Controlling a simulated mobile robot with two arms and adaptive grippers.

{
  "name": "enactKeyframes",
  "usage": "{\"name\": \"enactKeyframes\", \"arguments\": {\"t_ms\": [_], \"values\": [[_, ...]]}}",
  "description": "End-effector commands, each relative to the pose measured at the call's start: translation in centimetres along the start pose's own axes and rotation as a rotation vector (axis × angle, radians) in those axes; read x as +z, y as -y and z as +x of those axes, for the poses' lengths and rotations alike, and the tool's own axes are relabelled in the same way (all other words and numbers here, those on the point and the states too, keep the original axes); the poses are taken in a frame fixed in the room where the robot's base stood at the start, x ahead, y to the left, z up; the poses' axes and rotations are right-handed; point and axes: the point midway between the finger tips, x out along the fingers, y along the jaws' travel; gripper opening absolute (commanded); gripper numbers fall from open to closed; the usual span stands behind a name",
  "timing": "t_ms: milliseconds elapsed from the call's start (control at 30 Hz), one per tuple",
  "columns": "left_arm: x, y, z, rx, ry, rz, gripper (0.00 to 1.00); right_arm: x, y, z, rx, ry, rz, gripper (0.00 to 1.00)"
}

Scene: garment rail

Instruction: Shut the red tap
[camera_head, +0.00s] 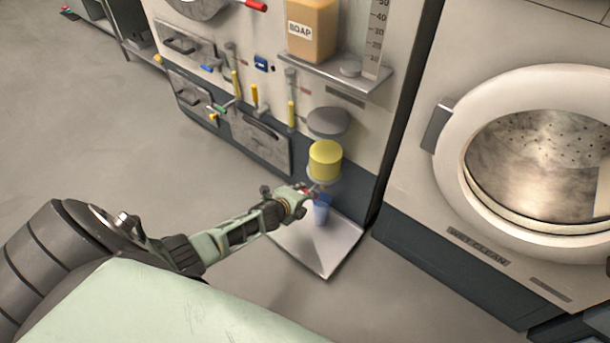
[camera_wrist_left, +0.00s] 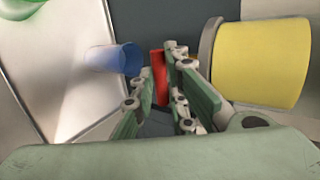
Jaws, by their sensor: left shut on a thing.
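My left gripper (camera_head: 306,193) is low in front of the panel, just below the yellow cylinder (camera_head: 325,160). In the left wrist view its fingers (camera_wrist_left: 170,85) are closed around the upright red handle of the tap (camera_wrist_left: 158,75). In the head view only a speck of red shows at the fingertips, and the fingers hide most of the tap. A blue translucent cup (camera_head: 321,210) is close beside the gripper, over the metal tray. It also shows left of the fingers in the left wrist view (camera_wrist_left: 115,60). My right gripper is not in view.
A metal tray (camera_head: 335,250) juts out at the panel's foot. Above are a grey round disc (camera_head: 328,122), a shelf with a soap container (camera_head: 312,30), and several yellow-handled levers. A white washing machine (camera_head: 450,190) stands at right. The floor at left is clear.

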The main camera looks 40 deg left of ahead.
Motion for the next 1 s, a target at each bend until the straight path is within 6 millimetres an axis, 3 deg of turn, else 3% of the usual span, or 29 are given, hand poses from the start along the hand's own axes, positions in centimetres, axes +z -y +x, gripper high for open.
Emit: {"name": "enactKeyframes", "arguments": {"t_ms": [633, 667, 800, 867, 1000], "values": [[0.12, -0.06, 0.02, 0.004, -0.016, -0.026, 0.0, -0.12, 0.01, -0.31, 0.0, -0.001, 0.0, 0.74], [0.12, -0.07, 0.02, 0.004, -0.016, -0.026, 0.15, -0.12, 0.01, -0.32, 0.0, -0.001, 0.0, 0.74], [0.1, -0.06, 0.02, 0.004, -0.016, -0.026, 0.27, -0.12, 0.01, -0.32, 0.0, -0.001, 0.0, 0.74], [0.09, -0.06, 0.02, 0.004, -0.016, -0.026, 0.32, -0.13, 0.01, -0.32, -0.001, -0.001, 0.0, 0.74], [0.07, -0.05, 0.02, 0.003, -0.016, -0.025, 0.32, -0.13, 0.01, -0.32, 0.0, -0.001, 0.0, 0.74]]}}
